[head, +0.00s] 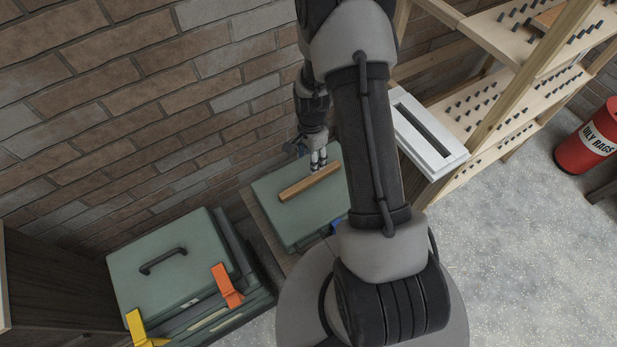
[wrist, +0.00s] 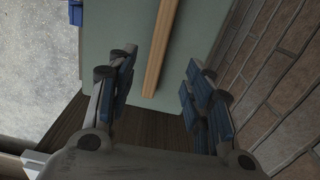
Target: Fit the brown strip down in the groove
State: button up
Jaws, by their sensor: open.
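The brown strip (head: 309,182) lies on top of a green case (head: 283,222). It also shows in the wrist view (wrist: 160,45), where it runs up from between my fingers. The grooved piece is a white block (head: 428,133) with a long dark slot, on the shelf unit right of my arm. My gripper (head: 318,160) is just beyond the strip's far end in the head view. In the wrist view my gripper (wrist: 158,92) is open, with the strip's near end between the fingers but apart from both.
A second green case (head: 170,255) with a black handle and orange and yellow latches stands at left. A brick wall (head: 130,90) runs behind. A pegged wooden shelf (head: 500,100) and a red oily-rags bin (head: 590,140) stand at right. The floor (head: 530,260) at right is clear.

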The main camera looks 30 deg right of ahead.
jog(key=b, duration=0.2)
send_over(311, 178)
notch_tip(311, 178, down, 8)
jog(key=shift+w+r, duration=0.1)
notch_tip(311, 178, down, 5)
jog(key=shift+a+f+b, duration=0.1)
jog(key=shift+f+b, duration=0.1)
jog(key=shift+b, duration=0.55)
jog(key=shift+r, duration=0.1)
grip_shut()
